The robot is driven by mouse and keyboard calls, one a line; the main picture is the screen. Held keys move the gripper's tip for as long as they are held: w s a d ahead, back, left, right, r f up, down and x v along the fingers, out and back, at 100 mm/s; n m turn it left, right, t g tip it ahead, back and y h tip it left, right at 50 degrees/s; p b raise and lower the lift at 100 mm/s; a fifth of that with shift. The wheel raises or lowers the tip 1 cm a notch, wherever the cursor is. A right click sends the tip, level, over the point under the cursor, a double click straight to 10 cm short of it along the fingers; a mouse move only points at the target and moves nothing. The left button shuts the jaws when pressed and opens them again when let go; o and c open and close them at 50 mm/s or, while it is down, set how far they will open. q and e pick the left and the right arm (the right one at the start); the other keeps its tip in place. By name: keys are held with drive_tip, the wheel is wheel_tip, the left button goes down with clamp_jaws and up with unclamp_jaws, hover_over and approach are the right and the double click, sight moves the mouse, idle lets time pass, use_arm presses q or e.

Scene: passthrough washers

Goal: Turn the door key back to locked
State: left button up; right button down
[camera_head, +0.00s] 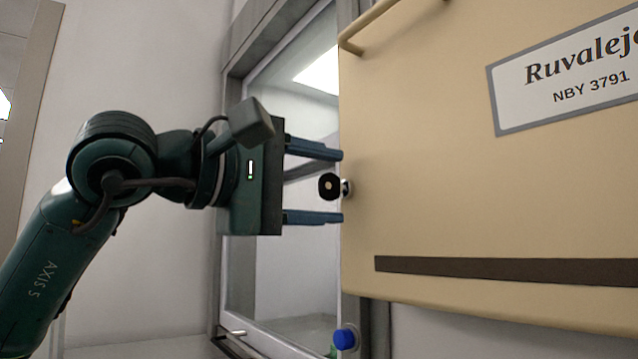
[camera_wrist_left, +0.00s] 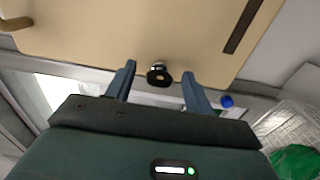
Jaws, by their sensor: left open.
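The door key (camera_head: 329,187) has a black, rounded head and sits in a silver lock at the left edge of the cream door panel (camera_head: 470,200). In the left wrist view the key (camera_wrist_left: 159,77) lies between my fingertips, with its head spread across the picture. My left gripper (camera_head: 342,187) is open, one finger above the key and one below in the head view. In the left wrist view a gap shows between the key and each finger of the gripper (camera_wrist_left: 158,82). My right gripper is not in view.
A cream bar handle (camera_head: 375,22) is at the panel's top left. A nameplate (camera_head: 575,70) and a dark strip (camera_head: 500,268) are on the panel. A blue knob (camera_head: 344,339) is below it. A window (camera_head: 295,110) is behind my gripper. A wire basket (camera_wrist_left: 292,135) holds something green.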

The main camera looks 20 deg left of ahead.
use_arm(q)
drive_tip(key=b+v, duration=0.2)
drive_tip(key=v, duration=1.1)
idle(0.4)
